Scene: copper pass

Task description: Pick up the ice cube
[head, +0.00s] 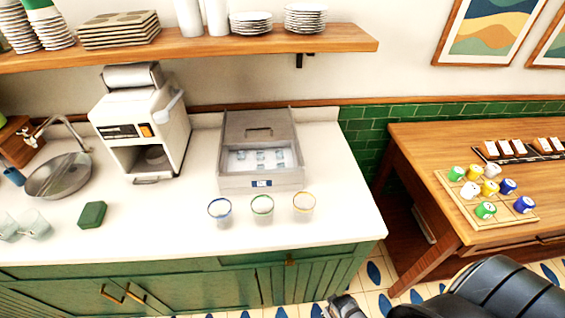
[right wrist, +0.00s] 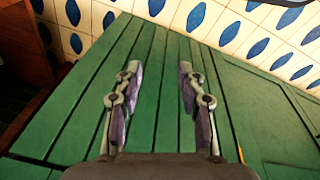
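Several small pale ice cubes (head: 260,155) lie in rows inside a grey bin (head: 236,183) on the white counter, behind three glasses. The bin's lid section with a dark handle (head: 259,132) is at its back, and the front part is open. My right gripper (head: 343,305) shows at the bottom edge of the head view, low in front of the cabinet. In the right wrist view its two fingers (right wrist: 158,90) are spread apart with nothing between them, facing green cabinet panels. My left gripper is not in view.
Three glasses, blue-rimmed (head: 220,210), green-rimmed (head: 262,206) and orange-rimmed (head: 304,204), stand before the bin. A white machine (head: 140,120) and a metal sink bowl (head: 58,176) are left. A green block (head: 92,215) lies on the counter (head: 160,215). A wooden table (head: 420,150) holds cups.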

